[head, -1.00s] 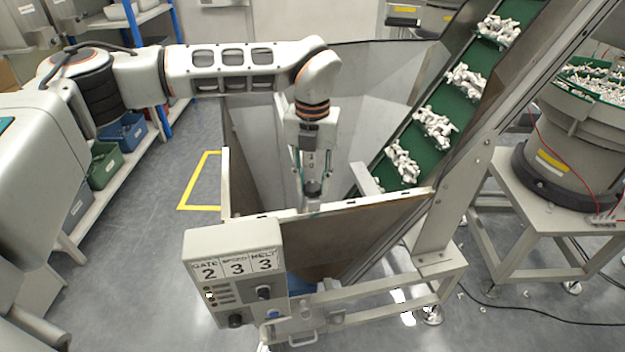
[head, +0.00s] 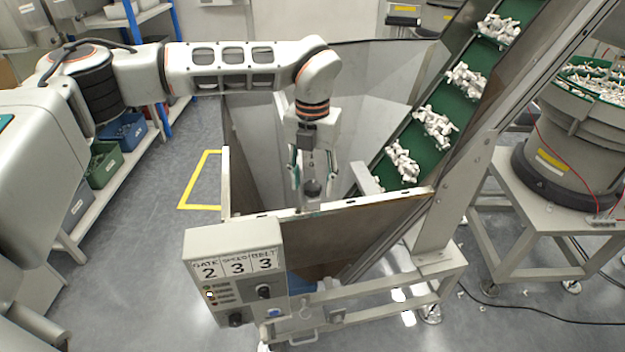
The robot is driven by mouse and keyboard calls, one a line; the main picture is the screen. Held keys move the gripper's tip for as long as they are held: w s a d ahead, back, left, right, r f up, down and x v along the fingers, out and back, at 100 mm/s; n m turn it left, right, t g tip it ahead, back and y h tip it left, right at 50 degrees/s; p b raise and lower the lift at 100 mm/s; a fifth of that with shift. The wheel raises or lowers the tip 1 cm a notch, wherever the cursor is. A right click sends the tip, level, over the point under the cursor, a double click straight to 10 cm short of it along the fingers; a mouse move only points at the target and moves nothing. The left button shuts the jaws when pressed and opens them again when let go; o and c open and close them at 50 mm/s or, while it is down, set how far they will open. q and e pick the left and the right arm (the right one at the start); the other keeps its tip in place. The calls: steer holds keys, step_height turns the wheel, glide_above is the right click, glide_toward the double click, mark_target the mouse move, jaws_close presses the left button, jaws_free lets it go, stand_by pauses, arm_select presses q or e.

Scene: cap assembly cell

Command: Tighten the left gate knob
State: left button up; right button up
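A dark round knob (head: 312,187) shows just behind the top edge of the hopper's front wall (head: 350,208). My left gripper (head: 312,192) comes down over it from above, with one finger on each side of the knob. The fingers stand apart with small gaps to the knob, so the gripper looks open. My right gripper is not in view.
A control box (head: 235,275) labelled GATE 2, SPEED 3, BELT 3 is on the near left corner. A green inclined belt (head: 420,150) with white parts rises at right. A bowl feeder (head: 575,150) stands far right. Blue shelving with bins (head: 105,165) is at left.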

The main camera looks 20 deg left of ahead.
mark_target(313, 185)
arm_select(q)
steer(key=shift+r, duration=0.2)
step_height(313, 185, up, 12)
steer(key=shift+f, duration=0.2)
steer(key=shift+c, duration=0.3)
